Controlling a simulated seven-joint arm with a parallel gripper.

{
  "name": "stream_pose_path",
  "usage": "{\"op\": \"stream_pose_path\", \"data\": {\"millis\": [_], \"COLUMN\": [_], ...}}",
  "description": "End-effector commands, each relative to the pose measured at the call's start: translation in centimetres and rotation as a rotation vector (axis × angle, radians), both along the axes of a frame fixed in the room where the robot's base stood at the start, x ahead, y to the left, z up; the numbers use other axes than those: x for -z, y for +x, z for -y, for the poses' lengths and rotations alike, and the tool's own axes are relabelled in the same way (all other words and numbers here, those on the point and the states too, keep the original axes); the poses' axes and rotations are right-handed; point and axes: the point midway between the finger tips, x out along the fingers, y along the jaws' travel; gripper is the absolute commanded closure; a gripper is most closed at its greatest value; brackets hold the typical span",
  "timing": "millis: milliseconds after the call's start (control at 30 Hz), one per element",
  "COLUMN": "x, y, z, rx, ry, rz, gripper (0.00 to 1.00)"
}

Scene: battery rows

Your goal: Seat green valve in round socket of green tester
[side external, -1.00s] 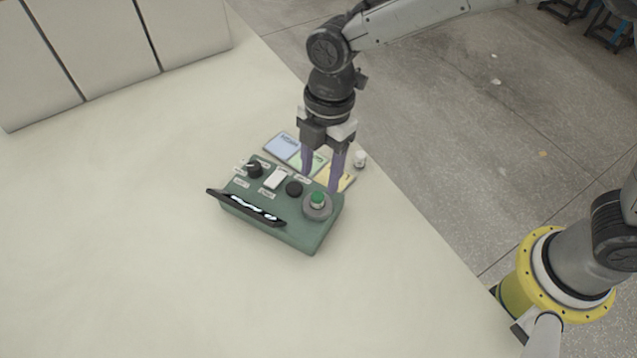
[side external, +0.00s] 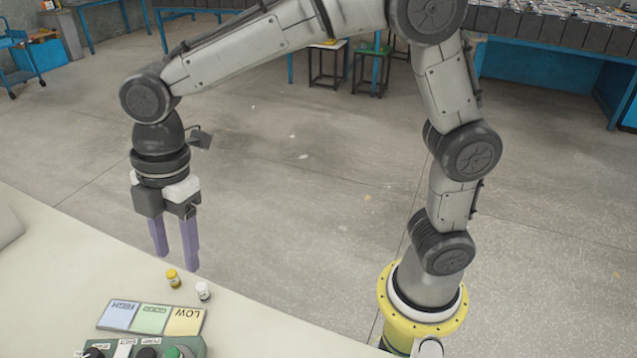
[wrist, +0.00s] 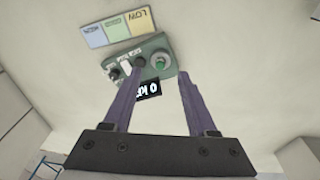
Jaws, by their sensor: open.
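The green tester (side external: 200,346) is cut off at the bottom edge of the side external view; the wrist view shows more of it (wrist: 172,72). The green valve (wrist: 160,64) sits in the round grey socket (wrist: 166,56) at one end of the tester; how deep it sits is too small to tell. The green valve also shows in the side external view (side external: 173,352). My gripper (side external: 176,260) is open and empty, fingers pointing down, raised and apart from the valve. Its purple fingers frame the tester in the wrist view (wrist: 161,76).
A blue, green and yellow card (side external: 152,318) marked HIGH, GOOD and LOW lies beside the tester. The tester's dark display (wrist: 148,88) is lit. The white table (side external: 260,335) is otherwise largely clear nearby.

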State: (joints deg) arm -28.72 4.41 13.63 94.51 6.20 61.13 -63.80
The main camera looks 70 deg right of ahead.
Motion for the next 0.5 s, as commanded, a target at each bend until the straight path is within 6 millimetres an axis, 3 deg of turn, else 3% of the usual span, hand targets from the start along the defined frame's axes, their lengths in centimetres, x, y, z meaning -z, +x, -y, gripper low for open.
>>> {"op": "stream_pose_path", "data": {"millis": [33,200,400,500], "x": [-1.6,-4.5,-4.8,-4.0], "y": [-0.9,-5.3,-11.9,-14.7], "z": [2.8,10.7,17.4,19.4], "rx": [0.126,0.583,1.093,1.292], "ry": [0.016,0.079,0.186,0.240], "rz": [0.027,0.094,0.173,0.204], "gripper": [0.42,0.42,0.42,0.42]}}
